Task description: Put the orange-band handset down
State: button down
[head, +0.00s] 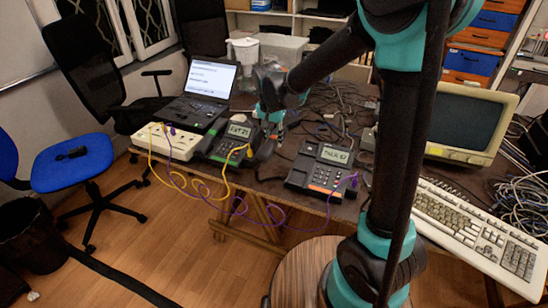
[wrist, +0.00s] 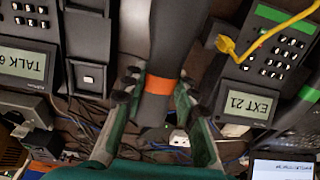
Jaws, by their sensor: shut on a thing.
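My gripper (wrist: 158,92) is shut on the orange-band handset (wrist: 178,35), a dark grey bar with an orange band between the fingers in the wrist view. In the head view my gripper (head: 272,112) is above the table between the two phones, and the handset is hard to make out there. The orange-band phone (head: 318,168) shows a TALK display; its cradle (wrist: 88,78) looks bare in the wrist view. The green-band phone (head: 238,135) shows EXT 21, and it also shows at right in the wrist view (wrist: 262,75).
A white power strip (head: 165,142) and a laptop (head: 205,88) are at left. A yellow cable (head: 222,190) and a purple cable (head: 240,208) loop over the table's front edge. A beige monitor (head: 470,125) and keyboard (head: 480,230) are at right. Tangled cables lie behind the phones.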

aim_at(272, 139)
notch_tip(272, 139, down, 9)
jog(key=shift+r, duration=0.15)
dwell(0.4)
jog(key=c, duration=1.2)
grip_release()
